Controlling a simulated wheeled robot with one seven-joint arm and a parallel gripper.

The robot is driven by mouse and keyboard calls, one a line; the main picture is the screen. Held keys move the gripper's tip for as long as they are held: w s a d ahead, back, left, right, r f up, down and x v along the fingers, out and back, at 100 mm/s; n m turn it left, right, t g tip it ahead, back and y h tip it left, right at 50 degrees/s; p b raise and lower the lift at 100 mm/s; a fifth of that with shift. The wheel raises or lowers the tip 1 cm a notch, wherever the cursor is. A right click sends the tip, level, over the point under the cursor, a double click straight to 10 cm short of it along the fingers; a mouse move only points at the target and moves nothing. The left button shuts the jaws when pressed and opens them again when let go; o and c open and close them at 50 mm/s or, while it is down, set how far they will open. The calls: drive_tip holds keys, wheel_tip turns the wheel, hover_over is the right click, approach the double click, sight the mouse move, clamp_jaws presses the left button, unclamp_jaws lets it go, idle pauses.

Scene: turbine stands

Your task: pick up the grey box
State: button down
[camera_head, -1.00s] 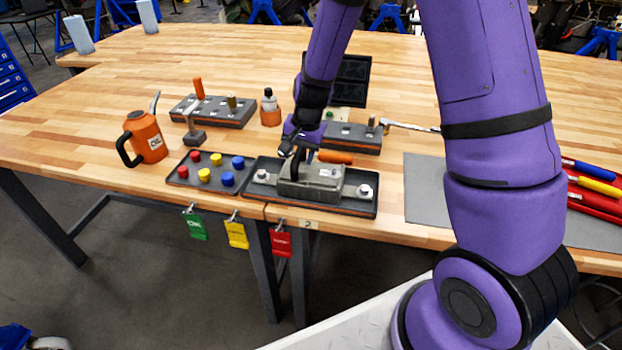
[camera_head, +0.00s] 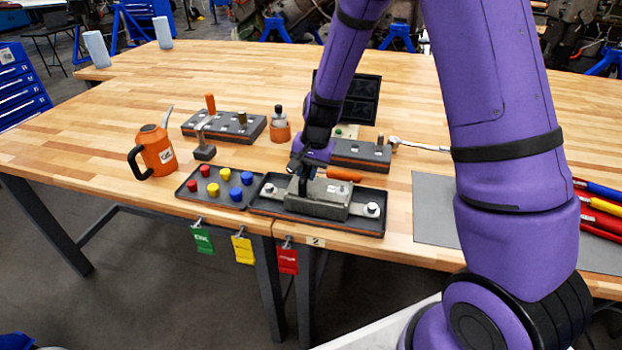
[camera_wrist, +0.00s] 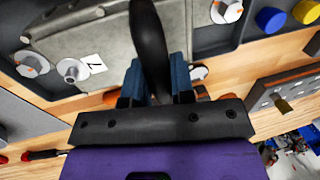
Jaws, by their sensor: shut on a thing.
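The grey box (camera_head: 318,202) is a metal block with a small white label and a black loop handle. It sits in a dark tray (camera_head: 370,225) at the table's front edge. My gripper (camera_head: 303,170) is over the box, its fingers at the handle. In the wrist view the blue-grey fingers of my gripper (camera_wrist: 156,82) are on both sides of the black handle, shut on it. The grey body of the box (camera_wrist: 105,38) fills the upper left there. I cannot tell whether the box is lifted off the tray floor.
White knobs (camera_head: 372,208) stand in the tray by the box. A tray of coloured caps (camera_head: 216,187) adjoins on the left. An orange oil can (camera_head: 157,150) stands further left. An orange-handled tool (camera_head: 344,174) lies behind the box. A grey mat (camera_head: 432,205) lies right.

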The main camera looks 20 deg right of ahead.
wheel_tip(320, 180, up, 10)
drive_tip(key=shift+f, duration=0.2)
drive_tip(key=c, duration=1.8)
unclamp_jaws()
drive_tip(key=shift+w+r, duration=0.1)
clamp_jaws()
